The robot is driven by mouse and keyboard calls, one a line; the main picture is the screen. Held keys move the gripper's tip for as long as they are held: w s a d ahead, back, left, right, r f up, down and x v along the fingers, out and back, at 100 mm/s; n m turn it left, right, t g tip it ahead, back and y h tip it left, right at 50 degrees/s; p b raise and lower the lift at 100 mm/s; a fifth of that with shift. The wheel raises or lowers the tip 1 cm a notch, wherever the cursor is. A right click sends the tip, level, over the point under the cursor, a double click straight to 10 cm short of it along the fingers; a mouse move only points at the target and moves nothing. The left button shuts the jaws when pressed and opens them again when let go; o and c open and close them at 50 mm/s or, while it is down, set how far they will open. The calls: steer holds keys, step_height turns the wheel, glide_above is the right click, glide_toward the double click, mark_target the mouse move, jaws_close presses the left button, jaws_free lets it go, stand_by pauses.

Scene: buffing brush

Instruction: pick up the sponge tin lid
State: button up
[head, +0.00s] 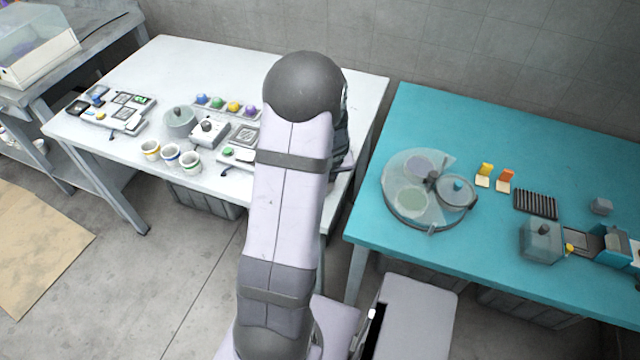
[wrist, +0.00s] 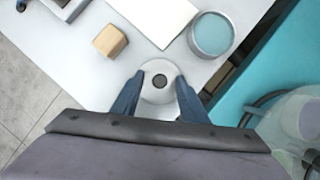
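The sponge tin lid appears to be a round pale disc (wrist: 158,95) with a dark central knob, lying on the white table in the wrist view. My gripper (wrist: 160,77) is open, its two blue fingers apart on the left and right of the knob, over the lid. I see no finger closed on the knob. How high the fingertips are above the lid is hard to tell. An open round tin (wrist: 212,34) with a teal inside stands just up and right of the lid. In the head view my arm hides the lid, the tin and the fingers.
A tan block (wrist: 110,41) and a white flat panel (wrist: 152,18) lie near the lid. The white table's (head: 180,62) edge is close on the right, then a gap and the teal table (head: 400,120) with a clear round container (head: 388,190). Cups and devices stand at left.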

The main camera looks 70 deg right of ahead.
jaws_close()
step_height(320, 180, up, 10)
steer(key=p, duration=0.6)
steer(key=s+d+f+p, duration=0.3)
steer(key=d+f+p, duration=0.1)
steer(key=d, duration=0.3)
steer(key=w+d+r+n, duration=0.1)
steer(key=d+r, duration=0.2)
steer(key=d, duration=0.2)
steer(key=shift+w+r+t, duration=0.2)
steer(key=shift+r+t, duration=0.1)
stand_by(0.7)
